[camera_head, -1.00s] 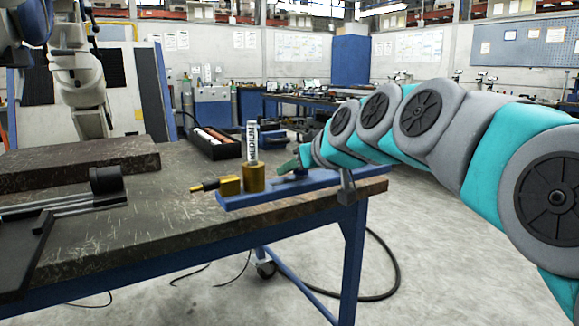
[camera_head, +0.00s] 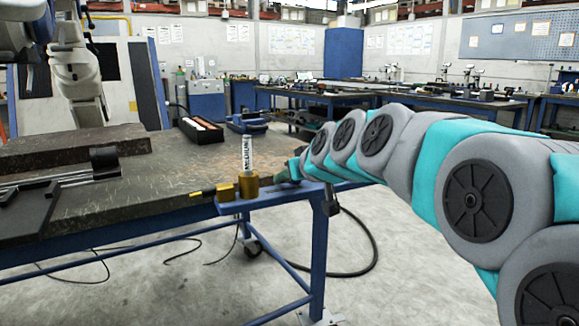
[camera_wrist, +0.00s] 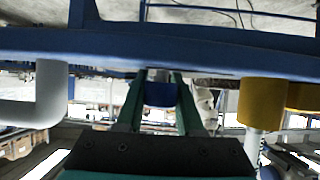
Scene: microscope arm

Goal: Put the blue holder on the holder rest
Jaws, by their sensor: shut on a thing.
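My gripper (camera_wrist: 160,84) is shut on a small blue piece, which I take as the blue holder (camera_wrist: 160,95), in the middle of the wrist view. In the head view my gripper (camera_head: 284,176) is at the table's right edge, just right of a brass cylinder; the holder cannot be made out there. A long blue bar (camera_wrist: 160,46) crosses the wrist view close to the fingertips; whether the holder touches it cannot be told. It lies along the table edge in the head view (camera_head: 230,207). Which part is the holder rest is not clear.
The brass cylinder (camera_head: 248,186) with an upright tube labelled MEDIUM (camera_head: 247,155) stands on the bar, beside a brass block (camera_head: 225,192). A grey bent pipe (camera_wrist: 45,100) is left in the wrist view.

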